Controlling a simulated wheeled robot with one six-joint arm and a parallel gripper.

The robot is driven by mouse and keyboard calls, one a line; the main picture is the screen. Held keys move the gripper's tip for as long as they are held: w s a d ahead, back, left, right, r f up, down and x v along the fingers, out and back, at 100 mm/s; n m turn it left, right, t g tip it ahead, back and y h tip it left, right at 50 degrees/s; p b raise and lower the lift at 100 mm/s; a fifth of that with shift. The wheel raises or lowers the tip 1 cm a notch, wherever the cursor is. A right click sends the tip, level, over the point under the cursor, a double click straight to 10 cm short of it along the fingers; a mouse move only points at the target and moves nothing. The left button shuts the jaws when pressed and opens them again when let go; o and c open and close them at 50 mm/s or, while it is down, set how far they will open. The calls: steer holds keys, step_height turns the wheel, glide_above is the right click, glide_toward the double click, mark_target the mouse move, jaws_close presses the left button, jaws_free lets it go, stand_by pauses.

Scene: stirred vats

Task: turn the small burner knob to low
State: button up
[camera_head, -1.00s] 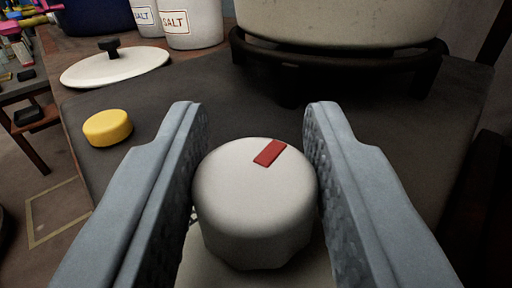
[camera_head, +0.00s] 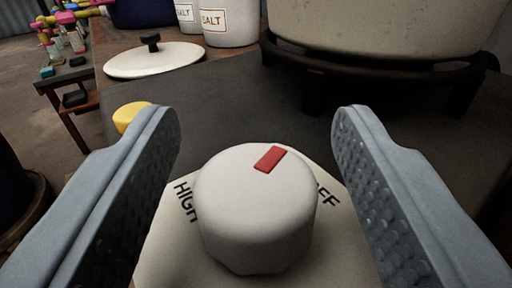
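The small burner knob (camera_head: 255,215) is a white round knob with a red pointer mark on its top. It sits on a cream dial plate (camera_head: 160,250). The plate reads HIGH at the knob's left and a partly covered word ending in "FF" at its right. The red mark points to the upper right, between the two words. No "low" label shows; part of the plate is hidden by the knob. My gripper (camera_head: 256,140) is open, with one finger on each side of the knob and a clear gap on both sides.
A large pale vat (camera_head: 385,25) stands on a dark burner ring (camera_head: 390,70) behind the knob. A yellow disc (camera_head: 128,115) is partly behind the left finger. A white lid (camera_head: 150,62) and salt jars (camera_head: 232,25) stand at the back left.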

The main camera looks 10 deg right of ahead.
mark_target(253, 177)
steer(key=shift+r, duration=0.1)
step_height(253, 177, up, 10)
steer(key=shift+f, duration=0.1)
stand_by(0.5)
